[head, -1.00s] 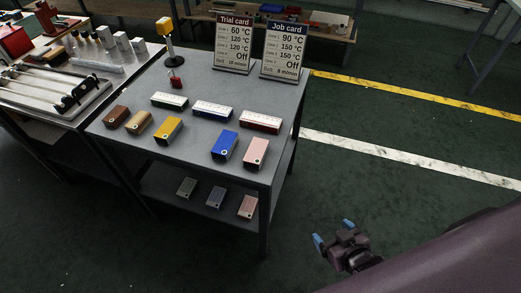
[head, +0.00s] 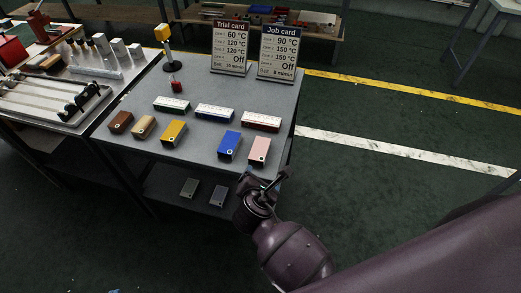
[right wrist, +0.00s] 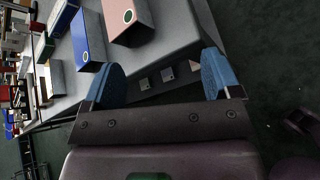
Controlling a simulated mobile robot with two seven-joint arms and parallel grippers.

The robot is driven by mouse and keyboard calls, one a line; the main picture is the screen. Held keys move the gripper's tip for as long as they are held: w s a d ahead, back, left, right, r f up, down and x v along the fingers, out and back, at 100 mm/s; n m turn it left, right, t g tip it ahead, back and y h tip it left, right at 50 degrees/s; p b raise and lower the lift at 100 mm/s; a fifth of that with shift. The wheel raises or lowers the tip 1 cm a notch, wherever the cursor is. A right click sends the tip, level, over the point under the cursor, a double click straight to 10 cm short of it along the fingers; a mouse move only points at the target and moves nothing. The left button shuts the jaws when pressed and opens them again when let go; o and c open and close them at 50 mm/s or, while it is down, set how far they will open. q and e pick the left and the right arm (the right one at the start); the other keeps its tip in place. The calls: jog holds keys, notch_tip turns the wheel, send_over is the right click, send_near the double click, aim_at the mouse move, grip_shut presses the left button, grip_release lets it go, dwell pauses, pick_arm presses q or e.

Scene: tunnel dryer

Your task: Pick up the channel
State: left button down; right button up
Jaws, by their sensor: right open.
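I cannot tell for sure which thing is the channel. A long pale bar (head: 95,72) lies on the left table, but its profile is too small to make out. My right gripper (head: 263,179) is at the near right corner of the grey table, just in front of the pink block (head: 259,151). In the right wrist view its blue-tipped jaws (right wrist: 160,80) are wide apart with nothing held between them. The pink block (right wrist: 127,18) and the blue block (right wrist: 82,42) show beyond the jaws. My left gripper is not in view.
The grey table (head: 205,155) holds several coloured blocks, white-topped boxes (head: 215,112) and two standing cards (head: 278,53). Small blocks (head: 188,187) lie on its lower shelf. The left table carries a railed tray (head: 50,105). The floor to the right is clear.

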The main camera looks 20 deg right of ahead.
aim_at(260, 149)
jog(key=w+n+h, duration=0.1)
jog(key=w, duration=0.1)
jog(key=w+r+n, duration=0.1)
jog(key=w+n, duration=0.1)
jog(key=w+r+n+h, duration=0.1)
jog(key=w, duration=0.1)
jog(key=shift+r+n+t+h, duration=0.25)
jog(key=shift+n+t+h, duration=0.05)
jog(key=shift+n+t, duration=0.1)
jog(key=shift+w+d+f+b, duration=0.25)
jog(key=shift+w+d+b, duration=0.2)
jog(key=shift+w, duration=0.1)
jog(key=b+x, duration=0.1)
jog(key=x, duration=0.3)
jog(key=shift+f, duration=0.15)
jog(key=shift+w+d, duration=0.15)
